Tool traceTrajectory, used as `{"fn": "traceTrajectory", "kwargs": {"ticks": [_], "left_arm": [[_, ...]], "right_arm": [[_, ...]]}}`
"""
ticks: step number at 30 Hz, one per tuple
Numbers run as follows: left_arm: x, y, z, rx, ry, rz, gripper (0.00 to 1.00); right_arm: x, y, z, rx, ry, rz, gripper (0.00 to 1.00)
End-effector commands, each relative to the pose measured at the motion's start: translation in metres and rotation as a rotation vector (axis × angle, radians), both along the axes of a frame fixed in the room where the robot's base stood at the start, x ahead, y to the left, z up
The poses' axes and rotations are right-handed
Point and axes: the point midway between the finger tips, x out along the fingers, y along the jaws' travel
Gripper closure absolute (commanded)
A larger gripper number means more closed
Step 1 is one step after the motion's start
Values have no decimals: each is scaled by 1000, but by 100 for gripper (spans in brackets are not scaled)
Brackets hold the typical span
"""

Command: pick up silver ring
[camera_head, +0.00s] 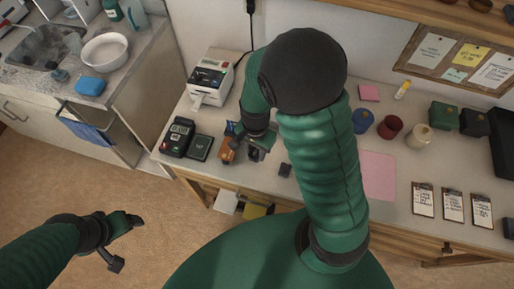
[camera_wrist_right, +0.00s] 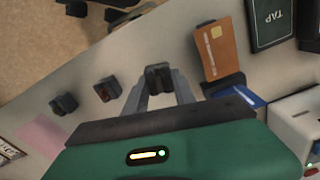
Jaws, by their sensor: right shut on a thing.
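My right gripper (camera_head: 256,154) is low over the counter, partly hidden by my own arm in the head view. In the right wrist view its fingers (camera_wrist_right: 160,84) are closed around a small dark block-like piece (camera_wrist_right: 158,75). I cannot make out a silver ring on it; any ring there is too small or hidden. Two similar dark pieces, one nearer (camera_wrist_right: 108,88) and one farther (camera_wrist_right: 64,104), stand apart to the left in that view. One such piece (camera_head: 285,170) shows right of the gripper in the head view. My left gripper (camera_head: 125,242) is open and empty over the floor.
An orange card (camera_wrist_right: 214,50) stands close beside the right fingers, with a blue card (camera_wrist_right: 240,98) nearby. A card terminal (camera_head: 178,137), a TAP pad (camera_head: 200,147) and a printer (camera_head: 210,78) lie left. A pink sheet (camera_head: 378,175) lies right. The wall is behind.

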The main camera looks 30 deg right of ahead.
Motion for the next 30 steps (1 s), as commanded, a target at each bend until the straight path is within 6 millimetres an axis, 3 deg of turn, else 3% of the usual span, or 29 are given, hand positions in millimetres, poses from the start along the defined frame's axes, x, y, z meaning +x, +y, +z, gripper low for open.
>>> {"fn": "traceTrajectory", "kwargs": {"ticks": [13, 14, 16, 21, 30], "left_arm": [[0, 0, 18, 0, 0, 0, 22], [0, 0, 5, 0, -1, 0, 22], [0, 0, -15, 0, 0, 0, 22], [0, 0, -33, 0, 1, 0, 22], [0, 0, -37, 0, 0, 0, 22]], "right_arm": [[-79, 88, 14, 0, 1, 10, 100], [-79, 93, 6, 2, -6, 8, 100], [-81, 99, 2, 6, -11, 9, 100], [-89, 106, 7, 4, -6, 5, 100], [-94, 107, 13, -1, 0, -1, 100]]}}
